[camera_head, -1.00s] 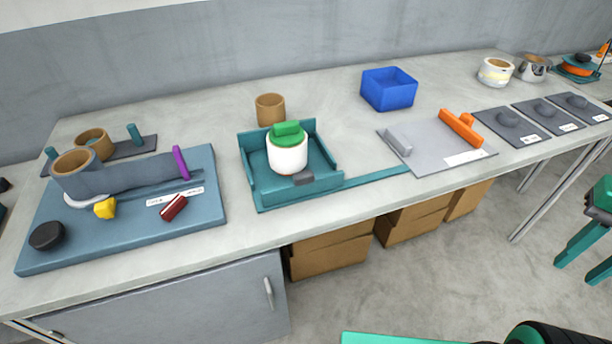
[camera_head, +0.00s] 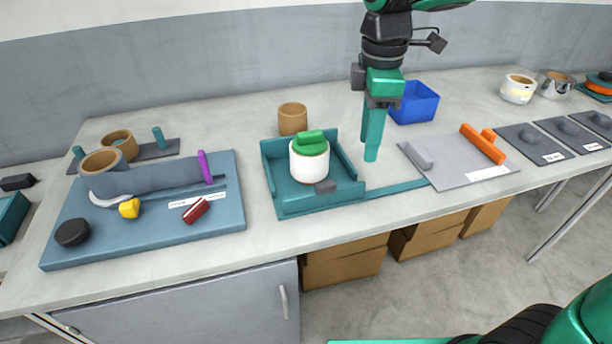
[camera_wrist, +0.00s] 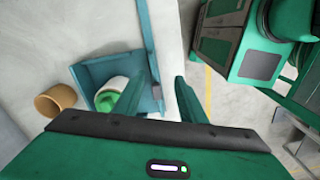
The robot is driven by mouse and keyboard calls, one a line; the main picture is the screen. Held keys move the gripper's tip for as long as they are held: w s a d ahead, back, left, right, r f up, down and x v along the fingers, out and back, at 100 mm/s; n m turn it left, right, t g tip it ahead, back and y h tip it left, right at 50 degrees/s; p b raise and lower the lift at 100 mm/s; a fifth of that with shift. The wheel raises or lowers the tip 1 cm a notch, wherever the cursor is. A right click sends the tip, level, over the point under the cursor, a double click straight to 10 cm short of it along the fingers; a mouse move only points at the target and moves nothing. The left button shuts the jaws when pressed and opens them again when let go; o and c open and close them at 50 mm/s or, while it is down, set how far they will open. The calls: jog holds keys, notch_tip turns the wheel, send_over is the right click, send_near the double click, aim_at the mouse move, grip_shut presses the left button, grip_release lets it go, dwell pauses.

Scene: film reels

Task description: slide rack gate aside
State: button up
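The teal rack (camera_head: 270,165) stands on the bench near its front edge, with raised walls at the back and sides. A low teal front piece, which looks like the gate (camera_head: 300,205), runs across its front and carries a grey tab (camera_head: 325,187). A white canister with a green lid (camera_head: 310,164) stands inside. My gripper (camera_head: 371,155) hangs above the bench to the right of the rack, fingers down and apart from it. The wrist view shows the fingers (camera_wrist: 160,82) open and empty, with the rack (camera_wrist: 95,72) beyond the left one.
A teal rail (camera_head: 400,189) runs right from the rack toward a grey plate (camera_head: 450,170) with an orange handle (camera_head: 483,145). A brown cup (camera_head: 293,118) stands behind the rack, and a blue bin (camera_head: 415,103) behind my gripper. A blue board (camera_head: 100,250) lies left.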

aim_at(325, 182)
jog(key=a+n, duration=0.4)
jog(key=a, duration=0.4)
notch_tip(325, 182, down, 10)
jog(key=shift+w+d+f, duration=0.1)
jog(key=shift+d+f, duration=0.05)
jog(key=shift+f, duration=0.1)
jog(key=shift+c, duration=0.7)
